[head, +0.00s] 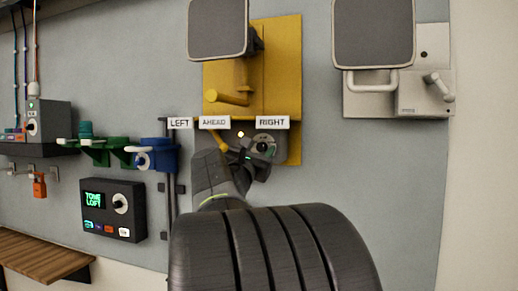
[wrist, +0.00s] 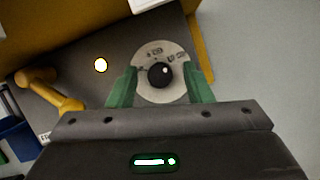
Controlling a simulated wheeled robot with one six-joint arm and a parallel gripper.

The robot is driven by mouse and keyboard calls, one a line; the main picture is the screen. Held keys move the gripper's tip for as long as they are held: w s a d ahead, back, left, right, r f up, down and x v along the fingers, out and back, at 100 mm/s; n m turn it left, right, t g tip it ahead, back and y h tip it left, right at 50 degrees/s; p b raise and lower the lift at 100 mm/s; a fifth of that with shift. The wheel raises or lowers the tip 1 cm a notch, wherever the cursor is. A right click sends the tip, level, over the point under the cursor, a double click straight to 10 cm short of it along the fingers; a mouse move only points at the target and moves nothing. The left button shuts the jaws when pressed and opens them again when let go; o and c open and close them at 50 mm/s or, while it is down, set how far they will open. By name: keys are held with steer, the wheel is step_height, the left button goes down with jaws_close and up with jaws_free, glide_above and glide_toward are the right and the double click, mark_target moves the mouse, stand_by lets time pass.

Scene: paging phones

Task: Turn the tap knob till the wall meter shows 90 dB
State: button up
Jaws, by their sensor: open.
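A round pale dial with a black knob (wrist: 160,74) at its centre is on a dark plate in the wrist view. It also shows as a small dial (head: 265,145) under the RIGHT sign in the head view, partly hidden by my gripper. My gripper (wrist: 162,84) is open, with one green finger on each side of the dial and the knob between them. I cannot tell whether the fingers touch the knob. The dial's markings are too blurred to read. I cannot make out a meter with a dB reading in either view.
A lit lamp (wrist: 100,65) and a yellow handle (wrist: 58,92) are left of the dial. LEFT, AHEAD and RIGHT signs (head: 272,122) hang just above. A black box (head: 112,228) with a TONE LOFT display is at left. A wooden shelf (head: 40,254) is lower left.

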steer(key=c, duration=1)
steer(key=n+y, duration=0.1)
steer(key=n, duration=0.1)
steer(key=n+b, duration=0.1)
steer(key=n, duration=0.1)
steer(key=shift+d+t+y, duration=0.1)
steer(key=shift+t+y, duration=0.2)
steer(key=shift+y, duration=0.1)
steer(key=n+y, duration=0.2)
steer(key=n, duration=0.2)
steer(key=shift+s+r, duration=0.1)
steer(key=n+y+p, duration=0.1)
steer(key=n, duration=0.2)
steer(key=n+y+p, duration=0.1)
steer(key=n+y, duration=0.1)
steer(key=shift+d+r+n, duration=0.15)
steer(key=shift+n, duration=0.25)
steer(key=shift+n+y+p, duration=0.6)
steer(key=shift+n+p, duration=0.1)
steer(key=shift+n, duration=0.8)
